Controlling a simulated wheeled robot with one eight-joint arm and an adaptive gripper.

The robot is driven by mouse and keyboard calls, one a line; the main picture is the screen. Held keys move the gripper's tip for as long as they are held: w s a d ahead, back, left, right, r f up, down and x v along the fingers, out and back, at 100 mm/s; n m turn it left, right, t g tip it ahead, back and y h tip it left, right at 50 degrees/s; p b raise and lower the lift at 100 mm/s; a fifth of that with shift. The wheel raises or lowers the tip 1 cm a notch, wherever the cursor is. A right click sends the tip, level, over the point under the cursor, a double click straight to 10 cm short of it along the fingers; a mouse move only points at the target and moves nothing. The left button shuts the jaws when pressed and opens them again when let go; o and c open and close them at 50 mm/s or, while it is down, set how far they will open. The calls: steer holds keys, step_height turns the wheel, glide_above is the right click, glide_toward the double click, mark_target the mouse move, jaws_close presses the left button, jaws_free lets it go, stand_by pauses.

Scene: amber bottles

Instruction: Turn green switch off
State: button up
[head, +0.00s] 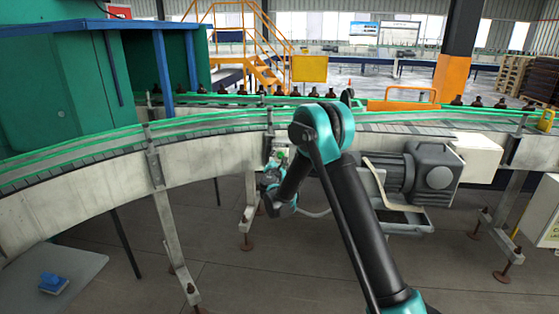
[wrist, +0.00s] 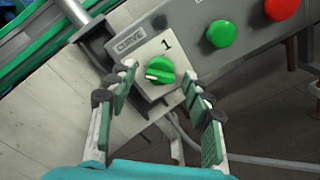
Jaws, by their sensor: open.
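The green switch (wrist: 160,70) is a round rotary knob on a pale square plate, with a "1" printed above it and a white mark on its left side. It sits on a grey control box (wrist: 140,36) labelled "CURVE". My gripper (wrist: 157,88) is open, its green-padded fingers spread to the left and right of the knob's lower side. I see nothing between the pads other than the knob and plate behind.
A green push button (wrist: 221,33) and a red button (wrist: 281,8) are on the panel right of the knob. A curved conveyor (head: 95,185) runs behind my arm, with a grey motor (head: 420,172) to the right. A blue object (head: 53,283) lies on a grey table (head: 80,270).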

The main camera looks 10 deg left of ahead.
steer(key=s, duration=1.2)
steer(key=shift+a, duration=0.2)
